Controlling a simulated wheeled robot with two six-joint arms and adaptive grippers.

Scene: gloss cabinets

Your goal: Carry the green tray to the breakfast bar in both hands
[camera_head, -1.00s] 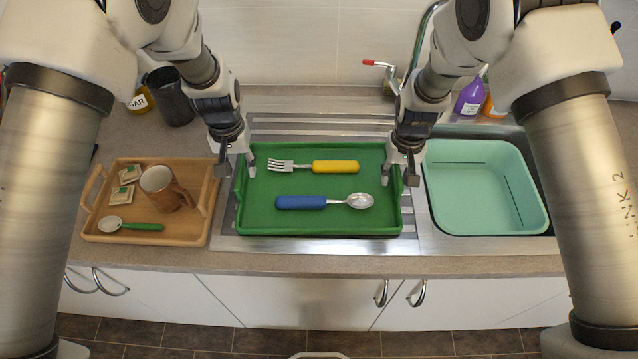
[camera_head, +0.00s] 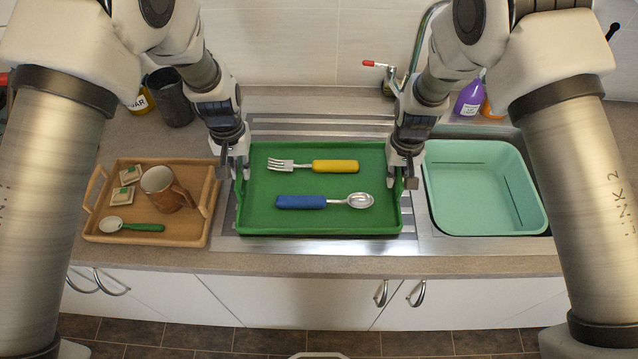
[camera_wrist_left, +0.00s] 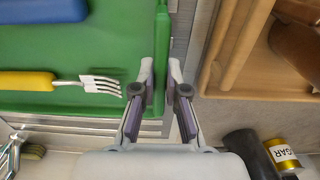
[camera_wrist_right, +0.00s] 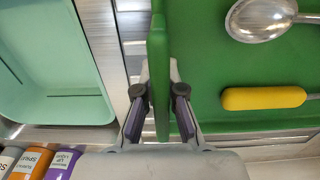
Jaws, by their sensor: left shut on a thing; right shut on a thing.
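The green tray (camera_head: 318,220) sits over the steel draining board in the middle of the head view. A fork with a yellow handle (camera_head: 335,166) and a spoon with a blue handle (camera_head: 300,202) lie in it. My left gripper (camera_head: 236,172) is shut on the tray's left side wall, which shows between its fingers in the left wrist view (camera_wrist_left: 161,75). My right gripper (camera_head: 402,178) is shut on the right side wall, which shows between its fingers in the right wrist view (camera_wrist_right: 159,80). The breakfast bar cannot be made out in these views.
A wooden tray (camera_head: 95,237) with a mug (camera_head: 168,190), packets and a green-handled spoon stands close on the left. A mint basin (camera_head: 485,222) is close on the right. A tap (camera_head: 412,60) and bottles (camera_head: 470,98) stand behind; a dark canister (camera_head: 172,98) is back left.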

